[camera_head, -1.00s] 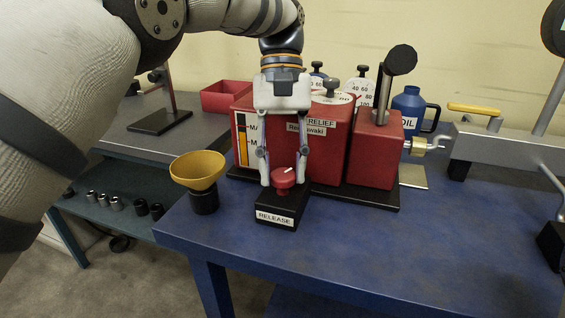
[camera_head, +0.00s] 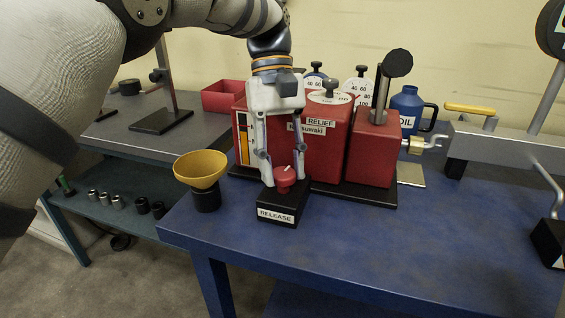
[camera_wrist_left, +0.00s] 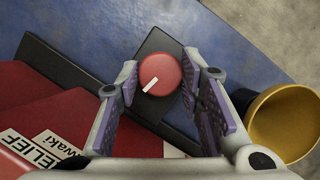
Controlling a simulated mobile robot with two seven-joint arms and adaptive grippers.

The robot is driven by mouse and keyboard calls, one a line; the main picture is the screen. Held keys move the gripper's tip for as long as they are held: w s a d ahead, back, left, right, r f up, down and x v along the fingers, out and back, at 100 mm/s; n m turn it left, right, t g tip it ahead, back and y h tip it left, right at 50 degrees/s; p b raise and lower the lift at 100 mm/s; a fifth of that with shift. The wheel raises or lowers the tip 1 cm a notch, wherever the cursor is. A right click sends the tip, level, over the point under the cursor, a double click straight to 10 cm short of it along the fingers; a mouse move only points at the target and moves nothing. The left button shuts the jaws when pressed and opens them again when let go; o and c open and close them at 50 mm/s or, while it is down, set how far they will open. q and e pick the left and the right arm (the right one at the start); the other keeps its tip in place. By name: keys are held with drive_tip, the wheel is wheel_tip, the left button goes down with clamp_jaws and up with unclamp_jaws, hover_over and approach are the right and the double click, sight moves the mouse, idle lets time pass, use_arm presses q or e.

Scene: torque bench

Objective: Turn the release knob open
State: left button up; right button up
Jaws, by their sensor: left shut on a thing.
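The red release knob (camera_head: 285,176) with a white pointer mark sits on a black block labelled RELEASE (camera_head: 278,213) at the bench's front edge. The knob also shows in the left wrist view (camera_wrist_left: 160,75), with its white mark pointing down and left. My left gripper (camera_head: 286,184) reaches down from above with its fingers on both sides of the knob, shut on it. In the left wrist view the fingertips (camera_wrist_left: 160,76) lie at the knob's left and right sides. My right gripper is not in view.
A yellow funnel (camera_head: 201,168) on a black base stands close left of the block. The red pump housing (camera_head: 325,150) is right behind the gripper. A blue OIL jug (camera_head: 408,108) stands at the back. The blue bench (camera_head: 400,250) is clear at front right.

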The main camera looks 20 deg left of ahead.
use_arm(q)
drive_tip(key=o, duration=1.2)
drive_tip(key=shift+c, duration=0.2)
